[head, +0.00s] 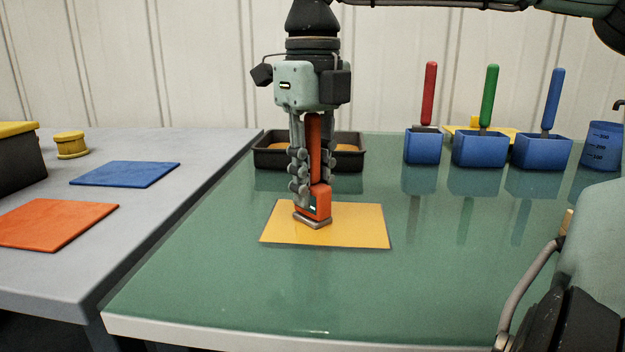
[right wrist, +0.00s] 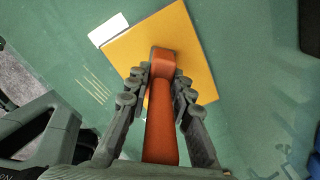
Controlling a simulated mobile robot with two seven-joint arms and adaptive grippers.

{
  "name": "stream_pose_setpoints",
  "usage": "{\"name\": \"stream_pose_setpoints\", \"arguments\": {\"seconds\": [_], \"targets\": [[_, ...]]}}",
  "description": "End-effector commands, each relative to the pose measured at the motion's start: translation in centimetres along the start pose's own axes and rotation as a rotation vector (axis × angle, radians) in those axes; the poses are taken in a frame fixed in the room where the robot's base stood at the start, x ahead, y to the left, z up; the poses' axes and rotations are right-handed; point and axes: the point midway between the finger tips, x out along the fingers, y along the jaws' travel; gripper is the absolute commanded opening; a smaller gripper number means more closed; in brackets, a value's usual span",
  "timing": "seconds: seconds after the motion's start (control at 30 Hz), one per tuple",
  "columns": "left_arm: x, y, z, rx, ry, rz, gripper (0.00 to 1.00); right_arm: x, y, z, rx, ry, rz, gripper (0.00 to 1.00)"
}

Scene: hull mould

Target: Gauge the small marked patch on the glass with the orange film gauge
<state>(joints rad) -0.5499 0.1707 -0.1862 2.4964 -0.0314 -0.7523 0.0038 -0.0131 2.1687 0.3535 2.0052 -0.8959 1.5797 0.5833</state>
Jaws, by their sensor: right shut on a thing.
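My right gripper (head: 311,178) points straight down and is shut on the upright orange film gauge (head: 318,203). The gauge's grey foot is over the yellow square (head: 355,228) lying on the green glass (head: 220,285); I cannot tell whether it touches. In the right wrist view the gauge (right wrist: 162,120) runs between the fingers of the right gripper (right wrist: 160,82), its head over the yellow square (right wrist: 195,65). That view also shows a small white patch (right wrist: 108,30) at the square's corner and pale thin lines (right wrist: 95,85) on the glass. My left gripper is out of view.
A dark tray (head: 262,157) stands behind the gripper. Blue boxes with red, green and blue handled tools (head: 480,150) and a blue measuring cup (head: 602,147) line the back right. A grey table (head: 150,200) at left bears blue (head: 125,174) and orange (head: 55,224) sheets. The front glass is clear.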

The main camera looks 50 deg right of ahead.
Motion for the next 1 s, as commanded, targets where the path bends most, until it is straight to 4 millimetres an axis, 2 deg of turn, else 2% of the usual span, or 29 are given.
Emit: {"name": "stream_pose_setpoints", "arguments": {"seconds": [0.8,1.0], "targets": [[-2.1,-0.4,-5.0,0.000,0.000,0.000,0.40,-6.6,0.0,0.0,0.000,0.000,0.000,0.00],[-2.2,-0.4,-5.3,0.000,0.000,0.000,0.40,-7.0,0.0,0.0,0.000,0.000,0.000,0.00]]}}
